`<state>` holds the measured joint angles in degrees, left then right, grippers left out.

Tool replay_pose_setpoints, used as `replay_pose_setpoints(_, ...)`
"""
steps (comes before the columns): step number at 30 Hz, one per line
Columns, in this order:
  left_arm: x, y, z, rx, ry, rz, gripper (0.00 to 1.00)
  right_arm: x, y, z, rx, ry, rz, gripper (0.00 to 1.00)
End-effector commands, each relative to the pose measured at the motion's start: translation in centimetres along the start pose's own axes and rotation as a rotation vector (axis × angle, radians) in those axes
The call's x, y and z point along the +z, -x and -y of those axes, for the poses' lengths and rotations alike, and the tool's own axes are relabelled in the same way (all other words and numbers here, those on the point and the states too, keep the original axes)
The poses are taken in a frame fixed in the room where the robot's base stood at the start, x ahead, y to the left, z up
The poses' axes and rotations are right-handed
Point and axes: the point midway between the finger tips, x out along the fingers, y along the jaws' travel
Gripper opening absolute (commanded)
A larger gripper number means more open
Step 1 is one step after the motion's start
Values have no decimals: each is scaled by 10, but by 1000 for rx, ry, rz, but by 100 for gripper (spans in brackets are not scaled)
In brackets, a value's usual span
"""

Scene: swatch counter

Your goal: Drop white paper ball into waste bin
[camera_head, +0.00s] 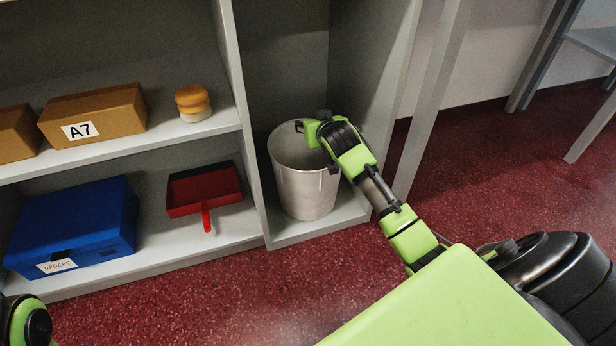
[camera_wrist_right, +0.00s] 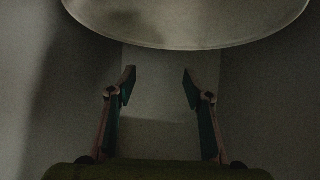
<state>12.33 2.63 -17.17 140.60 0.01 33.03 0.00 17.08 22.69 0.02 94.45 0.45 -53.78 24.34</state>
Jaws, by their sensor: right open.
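The waste bin (camera_head: 305,192) is a grey-white metal bucket standing upright in the lower compartment of the shelf unit. My right arm reaches to it, and my right gripper (camera_head: 300,127) is at the bin's mouth, near its upper rim. In the right wrist view the gripper (camera_wrist_right: 158,76) is open, with nothing between its fingers. A pale curved surface with a rim, probably the bin (camera_wrist_right: 190,22), fills the top of that view. I see no white paper ball in either view; the bin's floor is hidden. My left gripper is not in view.
Upright panels flank the bin closely. The red floor (camera_head: 190,310) in front is clear.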

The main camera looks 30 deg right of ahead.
Motion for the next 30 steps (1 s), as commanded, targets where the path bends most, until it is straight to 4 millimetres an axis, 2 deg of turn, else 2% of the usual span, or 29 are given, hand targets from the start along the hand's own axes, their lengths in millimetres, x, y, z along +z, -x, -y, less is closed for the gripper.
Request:
replay_pose_setpoints(5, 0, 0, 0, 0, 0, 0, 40, 0, 19, 0, -1, 1, -1, 47)
replay_pose_setpoints(18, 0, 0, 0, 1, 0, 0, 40, 0, 97, 0, -1, 0, -1, 47)
replay_pose_setpoints(24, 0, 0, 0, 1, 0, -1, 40, 0, 114, 0, 0, -1, -1, 47)
replay_pose_setpoints(30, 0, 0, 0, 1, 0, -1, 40, 0, 118, 0, 0, 0, 0, 47)
